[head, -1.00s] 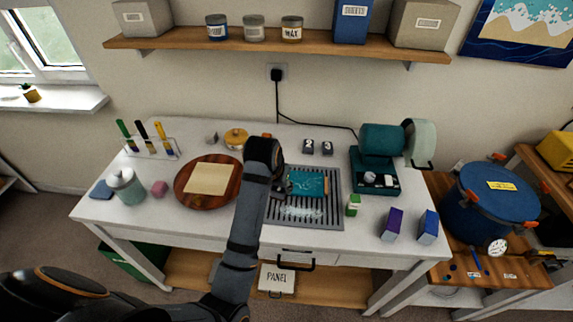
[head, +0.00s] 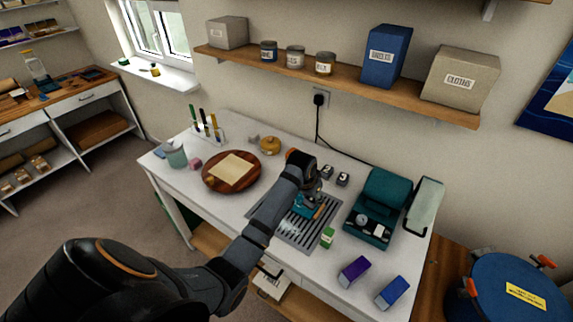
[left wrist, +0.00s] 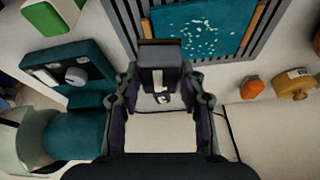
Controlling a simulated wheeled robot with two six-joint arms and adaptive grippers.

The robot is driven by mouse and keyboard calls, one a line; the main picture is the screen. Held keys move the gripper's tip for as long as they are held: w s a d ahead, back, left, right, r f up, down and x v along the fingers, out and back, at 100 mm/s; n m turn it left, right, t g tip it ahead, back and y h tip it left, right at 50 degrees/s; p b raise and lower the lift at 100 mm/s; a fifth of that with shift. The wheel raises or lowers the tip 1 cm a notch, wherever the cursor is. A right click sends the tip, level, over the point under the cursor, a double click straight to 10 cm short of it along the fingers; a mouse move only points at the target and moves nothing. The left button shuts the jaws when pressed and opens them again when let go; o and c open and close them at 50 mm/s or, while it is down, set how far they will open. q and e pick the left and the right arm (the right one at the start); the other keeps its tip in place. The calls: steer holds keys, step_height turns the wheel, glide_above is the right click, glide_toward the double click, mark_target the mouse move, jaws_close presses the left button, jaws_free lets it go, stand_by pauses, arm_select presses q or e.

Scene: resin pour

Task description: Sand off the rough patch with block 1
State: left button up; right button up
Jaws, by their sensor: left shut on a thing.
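My left gripper (head: 306,188) is over the back of the teal panel (head: 305,209). In the left wrist view the gripper (left wrist: 160,88) is shut on a dark grey block, block 1 (left wrist: 160,56); its small white label is too blurred to read for certain. The panel, with wooden side strips, lies on a slatted grey grate (head: 283,229). White speckles, the rough patch (left wrist: 202,32), show on the panel in the left wrist view. The block appears beside the panel's edge there; I cannot tell whether it touches. My right gripper is out of view.
Two small dark blocks (head: 343,179) stand behind the grate. A round wooden board (head: 213,182) with a tan sheet lies left. Purple (head: 354,271) and blue (head: 392,292) boxes stand front right.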

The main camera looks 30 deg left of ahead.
arm_select(q)
steer(key=w+a+r+p, duration=0.1)
steer(key=w+a+p, duration=0.2)
steer(key=a, duration=0.9)
steer(key=shift+a+n+p, duration=0.35)
steer(key=shift+n+p, duration=0.05)
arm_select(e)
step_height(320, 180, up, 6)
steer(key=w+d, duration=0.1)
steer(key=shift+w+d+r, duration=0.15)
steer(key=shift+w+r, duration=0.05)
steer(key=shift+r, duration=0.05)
